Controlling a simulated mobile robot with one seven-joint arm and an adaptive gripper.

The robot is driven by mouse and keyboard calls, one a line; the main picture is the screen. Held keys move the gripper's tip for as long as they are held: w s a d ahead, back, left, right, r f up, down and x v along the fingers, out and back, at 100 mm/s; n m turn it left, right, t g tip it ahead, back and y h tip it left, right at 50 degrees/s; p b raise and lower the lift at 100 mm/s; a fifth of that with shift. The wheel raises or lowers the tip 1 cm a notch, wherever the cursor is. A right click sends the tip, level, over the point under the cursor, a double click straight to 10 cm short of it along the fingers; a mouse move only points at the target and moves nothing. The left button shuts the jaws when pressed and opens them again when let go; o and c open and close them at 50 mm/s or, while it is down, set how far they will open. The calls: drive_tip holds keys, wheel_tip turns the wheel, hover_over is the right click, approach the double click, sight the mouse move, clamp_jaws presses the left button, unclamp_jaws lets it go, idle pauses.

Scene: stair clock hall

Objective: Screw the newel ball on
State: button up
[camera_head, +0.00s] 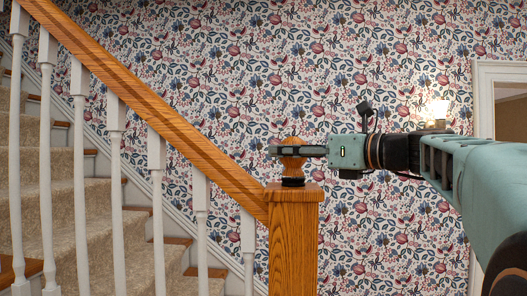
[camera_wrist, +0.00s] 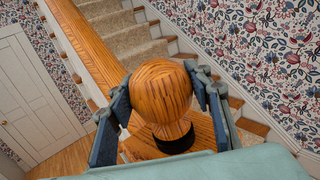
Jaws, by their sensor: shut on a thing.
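The newel ball (camera_wrist: 160,88) is round, orange-brown grained wood, upright, with a dark collar (camera_wrist: 173,138) at its base. In the head view the ball (camera_head: 293,163) stands over the flat top of the square wooden newel post (camera_head: 292,240). The dark collar meets the post top; whether any gap or thread is there I cannot tell. My gripper (camera_head: 290,150) reaches in level from the right and is shut on the ball. In the wrist view its two fingers (camera_wrist: 160,95) press on the ball's left and right sides. The ball's far side is hidden.
A sloping wooden handrail (camera_head: 150,95) runs from the post up to the left, over white balusters (camera_head: 115,180) and carpeted stairs (camera_head: 60,220). Floral wallpaper lies behind. A lit wall lamp (camera_head: 437,110) and a white door frame (camera_head: 484,110) are at right. A white door (camera_wrist: 35,95) is at left.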

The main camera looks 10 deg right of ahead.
drive_tip(key=o, duration=1.3)
drive_tip(key=shift+c, duration=0.2)
drive_tip(key=shift+s, duration=0.1)
